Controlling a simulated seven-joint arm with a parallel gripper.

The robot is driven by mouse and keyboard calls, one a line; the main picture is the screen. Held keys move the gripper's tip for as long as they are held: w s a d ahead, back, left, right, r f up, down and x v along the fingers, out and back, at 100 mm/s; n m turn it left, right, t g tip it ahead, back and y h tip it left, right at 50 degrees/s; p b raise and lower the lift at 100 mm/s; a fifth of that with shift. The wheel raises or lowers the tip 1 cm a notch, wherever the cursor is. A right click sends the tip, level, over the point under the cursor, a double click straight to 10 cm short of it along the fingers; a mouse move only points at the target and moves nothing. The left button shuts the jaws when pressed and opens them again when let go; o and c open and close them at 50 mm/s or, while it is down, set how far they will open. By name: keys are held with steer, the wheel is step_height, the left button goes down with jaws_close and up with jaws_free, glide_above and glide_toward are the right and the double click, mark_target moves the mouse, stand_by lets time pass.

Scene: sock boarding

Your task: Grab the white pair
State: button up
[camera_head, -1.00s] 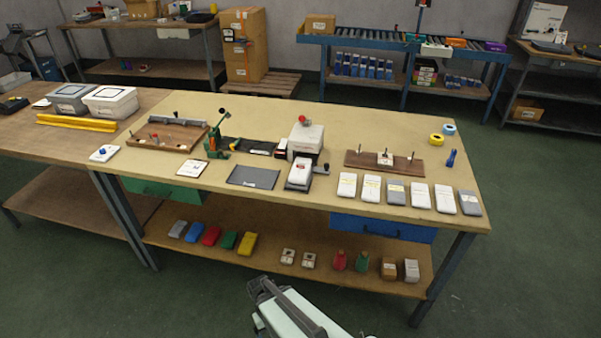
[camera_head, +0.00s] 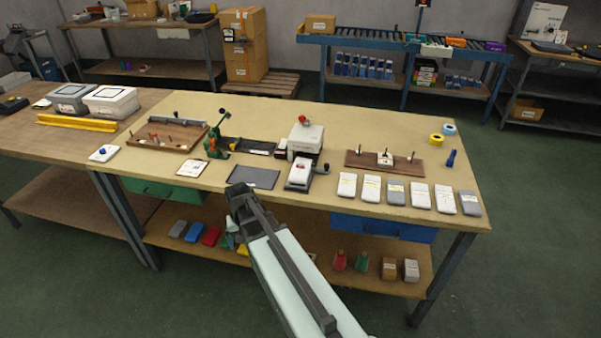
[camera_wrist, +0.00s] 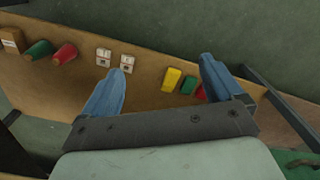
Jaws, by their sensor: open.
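Several flat white packs, one of them here (camera_head: 347,185), lie in a row with grey packs (camera_head: 396,192) along the right front of the bench top. Another white piece (camera_head: 300,172) rests on a small dark press in the middle of the bench. I cannot tell which of these is the white pair. My gripper (camera_head: 231,238) is in front of the bench, left of the row, over the lower shelf. In the wrist view, its two blue fingers (camera_wrist: 160,75) are apart with nothing between them, and no white pack from the row shows.
The lower shelf (camera_wrist: 145,80) holds yellow (camera_wrist: 171,79), green and red packs, small white-labelled blocks (camera_wrist: 115,61), and red (camera_wrist: 64,54) and green bottles. The bench front edge and a blue drawer (camera_head: 380,228) are near my arm. A wooden peg board (camera_head: 355,160) stands behind the row.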

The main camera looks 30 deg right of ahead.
steer(key=w+d+r+m+t+h, duration=0.1)
steer(key=w+d+r, duration=0.25)
steer(key=r, duration=0.45)
steer(key=w+d+r+m+t, duration=0.15)
steer(key=d+r, duration=0.25)
steer(key=r, duration=0.5)
steer(key=s+d+r+m+h, duration=0.2)
steer(key=d+r+m, duration=0.1)
steer(key=d+r, duration=0.9)
glide_above(300, 170)
steer(key=s+a, duration=0.2)
steer(key=shift+t, duration=0.35)
steer(key=f, duration=0.8)
steer(key=shift+d+f, duration=0.2)
steer(key=shift+f, duration=0.05)
steer(key=shift+x, duration=2.9)
steer(key=shift+a, duration=0.2)
steer(key=shift+c, duration=0.2)
steer(key=c, duration=1.1)
